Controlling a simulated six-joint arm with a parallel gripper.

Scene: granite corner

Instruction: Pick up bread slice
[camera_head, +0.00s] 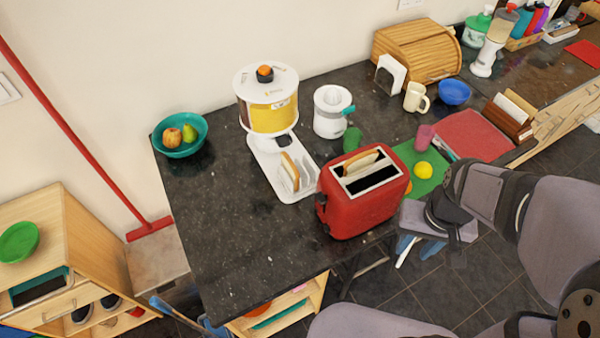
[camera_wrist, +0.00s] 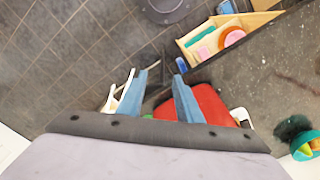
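One bread slice (camera_head: 362,160) stands upright in a slot of the red toaster (camera_head: 350,205), with its top edge showing. Another bread slice (camera_head: 290,168) leans upright on a white tray (camera_head: 297,193) left of the toaster. My gripper (camera_head: 420,247) has two blue fingers spread apart with nothing clearly held between them. It is right of the toaster in the head view, in front of the counter's front edge. In the wrist view my gripper (camera_wrist: 160,85) points over the floor, and the red toaster (camera_wrist: 205,102) shows partly behind a finger. No bread is visible there.
A white canister (camera_head: 268,105) with a yellow band and a white juicer (camera_head: 331,112) stand behind the tray. A green board (camera_head: 425,182) with a lemon (camera_head: 423,169) lies right of the toaster. The counter's left front is clear. A fruit bowl (camera_head: 180,148) stands back left.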

